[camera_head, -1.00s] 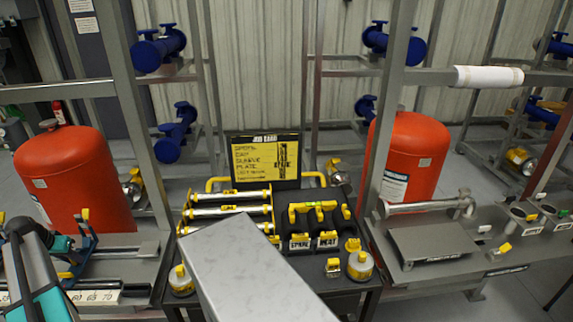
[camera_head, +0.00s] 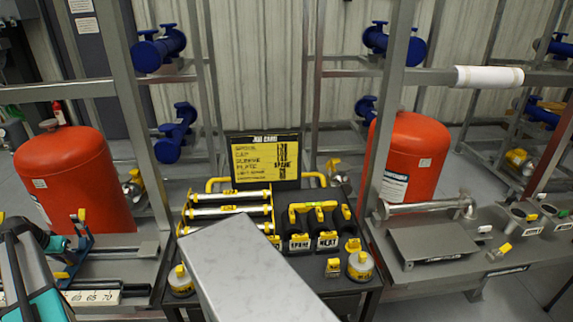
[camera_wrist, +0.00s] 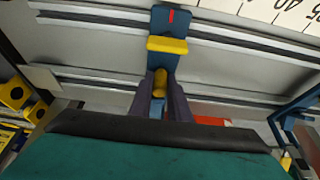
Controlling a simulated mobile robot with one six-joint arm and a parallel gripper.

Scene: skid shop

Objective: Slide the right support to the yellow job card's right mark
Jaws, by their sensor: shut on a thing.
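The right support (camera_head: 76,243), a dark blue bracket with yellow parts, stands on rails at the left of the head view. In the wrist view the blue support (camera_wrist: 168,60) has a yellow bar and a red line near its top edge. My gripper (camera_wrist: 161,92) is shut on its yellow knob. The other blue support (camera_wrist: 292,112) shows at the right of the wrist view, apart from my gripper. A white scale (camera_head: 92,297) runs along the rails. The yellow job card (camera_head: 262,160) stands on the middle cart; its small writing is hard to read.
A red tank (camera_head: 75,175) stands behind the rails. The cart holds a yellow rack of silver rollers (camera_head: 228,212) and black holders (camera_head: 318,240). A frame post (camera_head: 145,130) rises beside the rails. The rail stretch right of the support looks clear.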

